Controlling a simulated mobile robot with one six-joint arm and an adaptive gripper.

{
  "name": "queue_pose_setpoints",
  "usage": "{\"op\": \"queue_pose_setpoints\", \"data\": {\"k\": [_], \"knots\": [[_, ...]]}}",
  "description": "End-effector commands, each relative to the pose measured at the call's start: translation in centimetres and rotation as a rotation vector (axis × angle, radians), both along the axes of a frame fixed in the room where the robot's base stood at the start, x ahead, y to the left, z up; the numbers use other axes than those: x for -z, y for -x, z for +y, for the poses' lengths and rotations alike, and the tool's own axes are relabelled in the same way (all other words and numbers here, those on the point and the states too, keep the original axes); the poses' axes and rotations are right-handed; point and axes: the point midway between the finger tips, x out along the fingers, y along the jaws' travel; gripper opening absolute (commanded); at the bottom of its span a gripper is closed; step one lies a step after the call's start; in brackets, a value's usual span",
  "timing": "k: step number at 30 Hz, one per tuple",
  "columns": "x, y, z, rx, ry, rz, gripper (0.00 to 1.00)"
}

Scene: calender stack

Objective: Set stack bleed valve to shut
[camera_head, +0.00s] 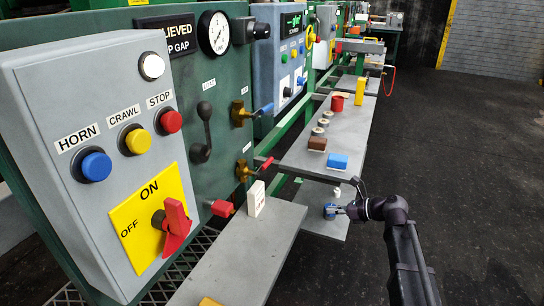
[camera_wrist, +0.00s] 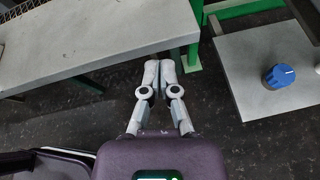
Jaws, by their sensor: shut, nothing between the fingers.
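Two brass valves are on the green panel, each with a small label too small to read, so I cannot tell which is the stack bleed valve. The upper valve (camera_head: 240,113) has a blue lever (camera_head: 265,109) pointing right. The lower valve (camera_head: 243,172) has a red lever (camera_head: 264,165) pointing right and slightly up. My gripper (camera_head: 339,209) is to the right of both valves, apart from them, beyond the near shelf. In the wrist view my gripper (camera_wrist: 159,66) is shut and empty, with its fingertips near a grey shelf edge. No valve shows in that view.
A grey control box (camera_head: 105,150) carries buttons and a red switch. The near shelf (camera_head: 250,245) holds a white block (camera_head: 256,199). The farther shelf (camera_head: 345,135) holds several small items. A blue knob (camera_wrist: 279,76) sits on a low grey plate (camera_wrist: 240,95). Dark floor lies open at right.

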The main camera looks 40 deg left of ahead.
Motion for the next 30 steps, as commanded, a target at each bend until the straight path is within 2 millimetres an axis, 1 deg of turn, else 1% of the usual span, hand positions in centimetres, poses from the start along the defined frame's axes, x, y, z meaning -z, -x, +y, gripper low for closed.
{"op": "queue_pose_setpoints", "data": {"k": [1, 8, 14, 15, 20, 24, 30], "knots": [[0.7, 0.2, -2.0, -0.019, 0.033, -0.072, 0.0], [3.8, 0.4, -9.5, -0.157, 0.191, -0.394, 0.0], [6.2, 1.1, -16.3, -0.324, 0.339, -0.626, 0.0], [6.6, 1.3, -17.7, -0.364, 0.368, -0.666, 0.0], [8.1, 2.3, -23.3, -0.532, 0.481, -0.809, 0.0], [9.2, 3.6, -28.2, -0.7, 0.57, -0.904, 0.0], [10.2, 5.7, -34.9, -0.956, 0.67, -0.987, 0.0]]}}
